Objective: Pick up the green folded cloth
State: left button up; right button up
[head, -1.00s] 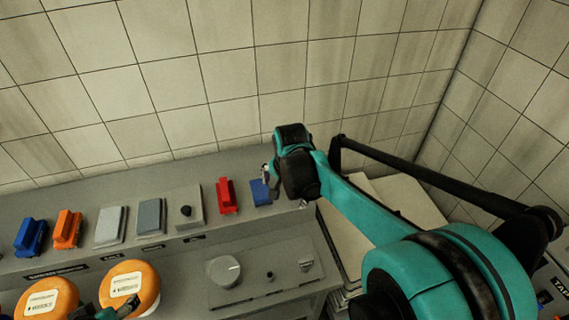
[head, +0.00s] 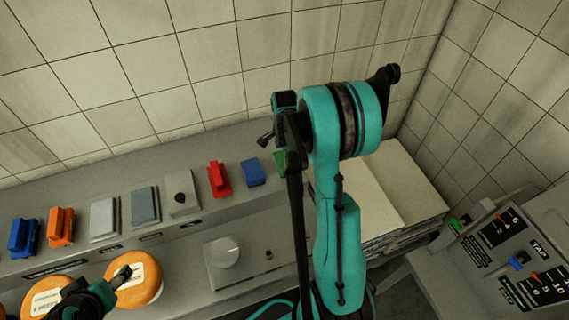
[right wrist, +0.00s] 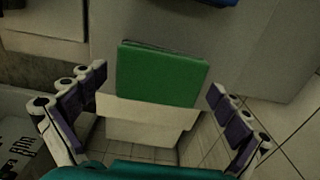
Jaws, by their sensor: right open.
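The green folded cloth (right wrist: 165,75) lies flat on the grey ledge in the right wrist view, between the fingers of my right gripper (right wrist: 158,84). The fingers are spread open on both sides and do not appear to touch it. In the head view only a green sliver of the cloth (head: 281,161) shows, right of a blue folded piece (head: 253,172); my right arm hides the rest.
Along the ledge stand a red piece (head: 218,179), grey pads (head: 145,206), an orange piece (head: 60,228) and a dark blue piece (head: 24,238). A grey round knob (head: 221,252) is in front. Pale stacked slabs (head: 402,190) and a labelled panel (head: 510,250) are at right.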

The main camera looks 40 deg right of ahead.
aim_at(285, 160)
jog(key=shift+f, duration=0.3)
jog(key=c, duration=0.9)
jog(key=shift+r, duration=0.15)
notch_tip(285, 160, up, 4)
jog(key=shift+r+p, duration=0.15)
jog(key=shift+p, duration=0.3)
jog(key=s+r+p, duration=0.1)
jog(key=s+r, duration=0.5)
jog(key=s, duration=0.5)
jog(key=shift+s+a+r, duration=0.2)
jog(key=shift+s+r, duration=0.05)
jog(key=shift+s, duration=0.15)
jog(key=o, duration=0.4)
jog(key=shift+c, duration=0.2)
jog(key=c, duration=0.3)
jog(key=shift+w, duration=0.1)
jog(key=shift+c, duration=0.2)
